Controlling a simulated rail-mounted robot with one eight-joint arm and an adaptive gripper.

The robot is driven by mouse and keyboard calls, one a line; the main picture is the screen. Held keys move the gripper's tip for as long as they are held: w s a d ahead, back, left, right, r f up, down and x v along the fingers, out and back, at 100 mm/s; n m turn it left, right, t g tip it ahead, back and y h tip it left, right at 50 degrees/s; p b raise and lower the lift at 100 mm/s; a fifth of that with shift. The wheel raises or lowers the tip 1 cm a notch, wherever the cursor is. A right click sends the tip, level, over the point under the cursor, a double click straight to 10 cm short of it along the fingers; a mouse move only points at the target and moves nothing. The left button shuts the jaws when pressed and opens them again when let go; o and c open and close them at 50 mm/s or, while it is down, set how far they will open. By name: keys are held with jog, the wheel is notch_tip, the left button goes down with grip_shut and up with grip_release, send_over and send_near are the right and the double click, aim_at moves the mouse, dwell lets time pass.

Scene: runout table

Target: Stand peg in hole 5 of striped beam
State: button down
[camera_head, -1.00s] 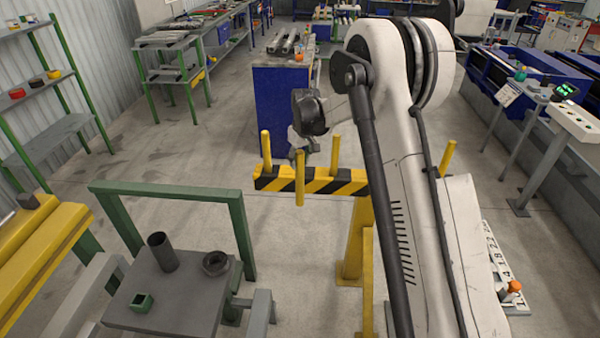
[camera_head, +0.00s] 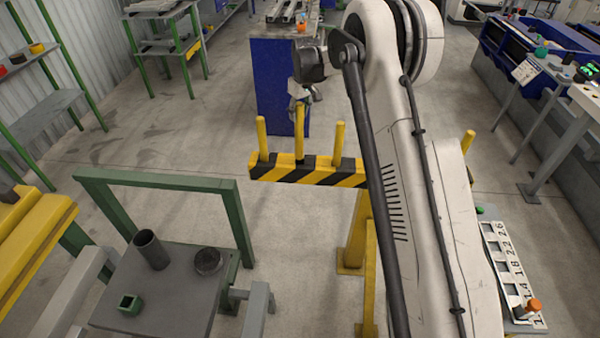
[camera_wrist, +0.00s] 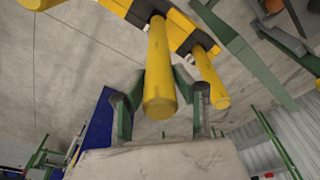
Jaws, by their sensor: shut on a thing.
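My gripper (camera_head: 303,93) is shut on a yellow peg (camera_head: 299,122) near its upper end. The held peg is upright, and its lower end meets the top of the striped beam (camera_head: 283,172) from this view. I cannot tell whether it is inside a hole. Its top is higher than the standing pegs on its left (camera_head: 262,138) and right (camera_head: 340,142). Another yellow peg (camera_head: 467,142) shows beyond my arm, which hides much of the beam. In the wrist view the held peg (camera_wrist: 160,75) lies between the green fingers, with the beam (camera_wrist: 143,12) beyond and a second peg (camera_wrist: 210,78) beside it.
A green frame (camera_head: 160,182) and a grey table (camera_head: 170,300) with a dark tube (camera_head: 151,250), a dark ring (camera_head: 208,261) and a green square socket (camera_head: 130,304) stand in front left. A blue cabinet (camera_head: 275,100) stands behind the beam.

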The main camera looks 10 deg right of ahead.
aim_at(299, 128)
jog(key=shift+w+f+b, duration=0.15)
jog(key=shift+f+b, duration=1.25)
jog(key=shift+f, duration=2.05)
jog(key=shift+f, duration=0.2)
jog(key=c, duration=1.4)
grip_release()
jog(key=shift+o, duration=0.2)
jog(key=shift+r, duration=0.2)
